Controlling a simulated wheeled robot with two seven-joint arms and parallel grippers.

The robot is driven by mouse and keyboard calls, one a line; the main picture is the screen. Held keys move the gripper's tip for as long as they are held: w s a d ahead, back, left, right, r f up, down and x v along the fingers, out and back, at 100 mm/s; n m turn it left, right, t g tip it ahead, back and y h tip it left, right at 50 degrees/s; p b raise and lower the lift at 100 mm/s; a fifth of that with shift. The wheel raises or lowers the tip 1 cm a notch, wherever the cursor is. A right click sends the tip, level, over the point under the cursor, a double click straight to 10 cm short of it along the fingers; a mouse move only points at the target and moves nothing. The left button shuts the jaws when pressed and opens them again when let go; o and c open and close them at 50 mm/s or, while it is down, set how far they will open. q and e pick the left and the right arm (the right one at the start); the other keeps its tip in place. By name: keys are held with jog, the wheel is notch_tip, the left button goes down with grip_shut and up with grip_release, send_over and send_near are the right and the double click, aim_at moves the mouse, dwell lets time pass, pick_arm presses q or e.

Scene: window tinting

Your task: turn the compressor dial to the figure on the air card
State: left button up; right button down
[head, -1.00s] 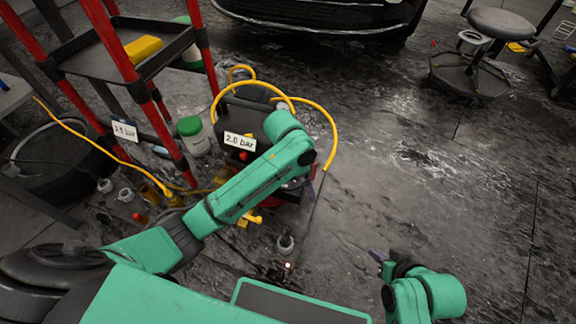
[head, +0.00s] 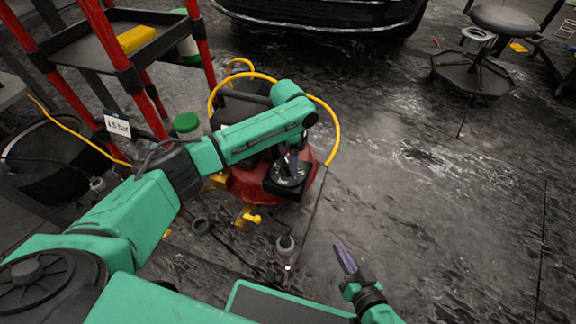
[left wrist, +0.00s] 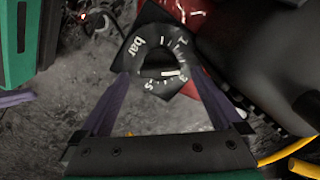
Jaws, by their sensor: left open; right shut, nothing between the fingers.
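The compressor (head: 243,185) is a red and black machine on the floor with a black dial (head: 288,177) on its front. In the left wrist view, the dial (left wrist: 143,60) shows figures and "bar" around a dark knob; a white mark on the knob lies near the 3. My left gripper (head: 290,160) is over the dial. In the left wrist view, its purple fingers (left wrist: 159,80) are apart on either side of the knob; contact is unclear. A white card (head: 117,125) on the cart is hard to read. My right gripper (head: 346,260) is shut and empty, away from the compressor.
A yellow hose (head: 332,120) loops around the compressor. The red-legged cart (head: 140,95) and a white tub with a green lid (head: 187,125) stand left. A stool (head: 480,60) is at the far right. The floor (head: 440,200) at right is open.

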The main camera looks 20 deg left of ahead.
pick_arm(q)
jog(key=shift+f, duration=0.95)
jog(key=c, duration=1.4)
pick_arm(e)
jog(key=shift+f, duration=0.35)
pick_arm(q)
jog(key=shift+r, duration=0.1)
pick_arm(e)
jog(key=shift+r, duration=0.1)
